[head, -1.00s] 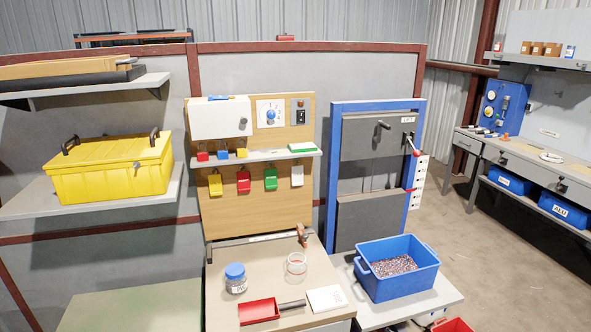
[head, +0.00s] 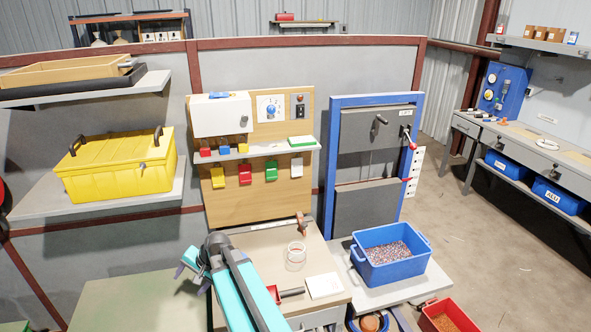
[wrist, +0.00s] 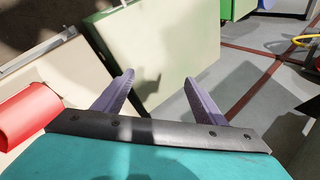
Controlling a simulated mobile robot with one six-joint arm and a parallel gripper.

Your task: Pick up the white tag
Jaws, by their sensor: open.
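The white tag (head: 297,167) hangs at the right end of a row of coloured tags on the wooden board, below the small shelf. Left of it hang a green tag (head: 271,169), a red tag (head: 245,173) and a yellow tag (head: 218,177). My gripper (head: 190,272) is low and left of the board, well apart from the white tag. In the wrist view, my gripper (wrist: 159,78) has its two fingers spread with nothing between them. The white tag is not in the wrist view.
The bench (head: 262,252) below the board carries a glass jar (head: 296,252), a red scoop (head: 274,292) and a white card (head: 324,286). A blue bin (head: 372,265) of granules stands to the right. Small padlock-like blocks sit on the shelf (head: 270,151) above the tags.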

